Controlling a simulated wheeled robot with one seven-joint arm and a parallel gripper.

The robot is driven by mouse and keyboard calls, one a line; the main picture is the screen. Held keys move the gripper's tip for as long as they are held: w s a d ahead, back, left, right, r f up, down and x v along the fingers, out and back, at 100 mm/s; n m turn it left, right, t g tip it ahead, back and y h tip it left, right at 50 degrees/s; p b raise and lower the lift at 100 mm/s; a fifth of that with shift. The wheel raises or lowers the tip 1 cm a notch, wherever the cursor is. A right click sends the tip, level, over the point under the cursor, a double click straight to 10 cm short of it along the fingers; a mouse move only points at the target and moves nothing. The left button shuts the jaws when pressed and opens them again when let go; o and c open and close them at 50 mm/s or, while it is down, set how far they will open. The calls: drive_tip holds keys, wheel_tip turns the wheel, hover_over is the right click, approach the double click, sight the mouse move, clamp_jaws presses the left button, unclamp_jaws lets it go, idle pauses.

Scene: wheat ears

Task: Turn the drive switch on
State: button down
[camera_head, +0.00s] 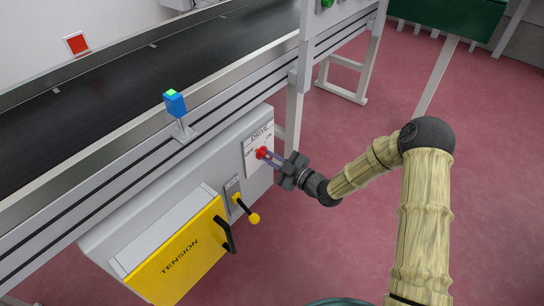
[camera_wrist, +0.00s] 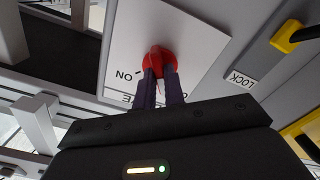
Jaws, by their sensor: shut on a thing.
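The red drive switch (camera_head: 260,152) sits on a white plate marked DRIVE, OFF and ON, at the upper right of the grey panel under the conveyor. My gripper (camera_head: 265,154) is shut on the red knob, coming from the right. In the wrist view the red knob (camera_wrist: 158,58) shows between and beyond my two dark fingertips (camera_wrist: 160,80). The ON mark (camera_wrist: 124,75) appears upside down to the left of the knob. My gripper body covers part of the plate's lettering. I cannot tell for certain which mark the knob points to.
Left of the switch are a lock lever with a yellow ball (camera_head: 254,218) and a yellow TENSION cover (camera_head: 180,255) with a black handle. A blue sensor (camera_head: 175,104) stands on the conveyor rail. Open red floor (camera_head: 330,245) lies to the right.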

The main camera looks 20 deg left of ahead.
drive_tip(key=m+p, duration=0.3)
drive_tip(key=m, duration=0.1)
drive_tip(key=shift+r, duration=0.1)
drive_tip(key=m+p, duration=0.2)
drive_tip(key=m, duration=0.2)
drive_tip(key=shift+d, duration=0.1)
drive_tip(key=m+p, duration=0.2)
drive_tip(key=m, duration=0.2)
drive_tip(key=shift+f+m+p, duration=0.2)
drive_tip(key=shift+m+p, duration=0.15)
drive_tip(key=shift+m, duration=1.75)
drive_tip(key=c, duration=1.5)
unclamp_jaws()
drive_tip(key=shift+r, duration=0.1)
drive_tip(key=p+v, duration=0.4)
drive_tip(key=v, duration=1.3)
drive_tip(key=shift+d, duration=0.15)
